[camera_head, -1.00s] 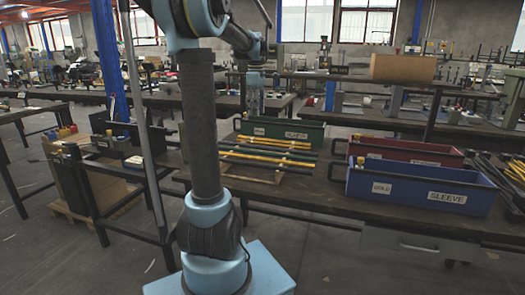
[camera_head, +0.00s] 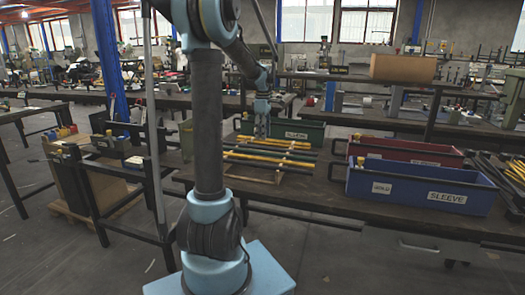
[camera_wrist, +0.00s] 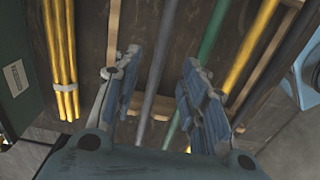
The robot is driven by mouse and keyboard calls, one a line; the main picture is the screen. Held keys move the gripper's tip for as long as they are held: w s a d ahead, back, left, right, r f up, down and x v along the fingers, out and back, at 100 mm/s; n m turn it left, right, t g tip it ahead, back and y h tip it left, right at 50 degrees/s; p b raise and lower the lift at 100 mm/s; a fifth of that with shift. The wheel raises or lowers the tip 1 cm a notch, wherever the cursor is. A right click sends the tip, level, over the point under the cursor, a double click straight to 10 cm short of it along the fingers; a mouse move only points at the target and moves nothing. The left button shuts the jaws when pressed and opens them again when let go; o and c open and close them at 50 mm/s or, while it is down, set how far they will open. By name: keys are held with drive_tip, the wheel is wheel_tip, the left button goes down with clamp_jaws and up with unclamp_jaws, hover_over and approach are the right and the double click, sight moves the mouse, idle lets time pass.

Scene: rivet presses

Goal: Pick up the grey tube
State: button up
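The grey tube (camera_wrist: 159,50) lies among other tubes in the wrist view and runs through the gap between my fingers. My gripper (camera_wrist: 155,69) is open, with one finger on each side of the tube, and nothing is gripped. How far the fingertips are above the tube is hard to tell. In the head view my gripper (camera_head: 262,133) hangs over the left rear part of the wooden tube rack (camera_head: 262,178). The grey tube cannot be told apart there.
A green tube (camera_wrist: 208,35) and a yellow tube (camera_wrist: 250,47) lie close to the right finger. Bundled yellow tubes (camera_wrist: 62,60) lie at left. A green bin (camera_head: 303,133) stands behind the rack. Blue (camera_head: 425,185) and red (camera_head: 415,152) bins stand to the right.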

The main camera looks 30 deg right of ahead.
sight(263, 148)
drive_tip(key=shift+d+f, duration=0.1)
drive_tip(key=shift+f, duration=2.9)
drive_tip(key=shift+c, duration=0.5)
clamp_jaws()
